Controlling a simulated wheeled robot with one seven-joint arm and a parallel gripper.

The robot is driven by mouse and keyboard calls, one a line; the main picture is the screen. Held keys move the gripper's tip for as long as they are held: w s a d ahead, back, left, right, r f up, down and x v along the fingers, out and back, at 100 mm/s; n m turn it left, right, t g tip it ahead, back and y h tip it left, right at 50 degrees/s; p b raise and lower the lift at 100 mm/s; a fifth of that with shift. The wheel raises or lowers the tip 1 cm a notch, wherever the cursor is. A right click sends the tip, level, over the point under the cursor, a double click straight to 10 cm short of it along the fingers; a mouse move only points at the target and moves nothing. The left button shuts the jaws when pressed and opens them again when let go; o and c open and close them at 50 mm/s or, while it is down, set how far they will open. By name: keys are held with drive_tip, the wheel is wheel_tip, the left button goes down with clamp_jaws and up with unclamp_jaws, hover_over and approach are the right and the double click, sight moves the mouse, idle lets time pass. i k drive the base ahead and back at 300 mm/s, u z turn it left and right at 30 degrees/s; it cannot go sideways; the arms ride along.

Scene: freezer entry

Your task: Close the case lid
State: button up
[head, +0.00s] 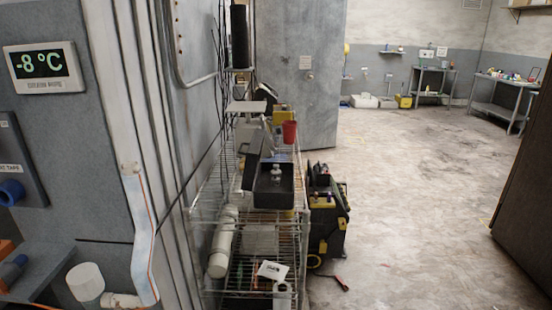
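A dark grey open case (273,197) sits on the upper shelf of a wire rack near the middle of the head view. Its lid looks to be the dark grey panel (252,157) standing up and leaning at the case's left side, so the case is open. A small pale object (277,173) shows inside the case. My gripper cannot be made out in this view, so its place relative to the lid does not show.
The wire rack (250,214) stands against the left wall, with a red cup (290,131) behind the case and a white cylinder (223,242) below. A black and yellow tool box (328,220) stands right of the rack. Open floor (420,200) lies to the right.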

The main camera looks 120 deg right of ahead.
sight(253, 154)
drive_tip(key=z, duration=4.05)
drive_tip(key=i, duration=0.5)
drive_tip(key=u, duration=0.05)
drive_tip(key=k, duration=0.5)
drive_tip(key=u, duration=4)
drive_tip(key=k, duration=1.8)
drive_tip(key=z, duration=1.25)
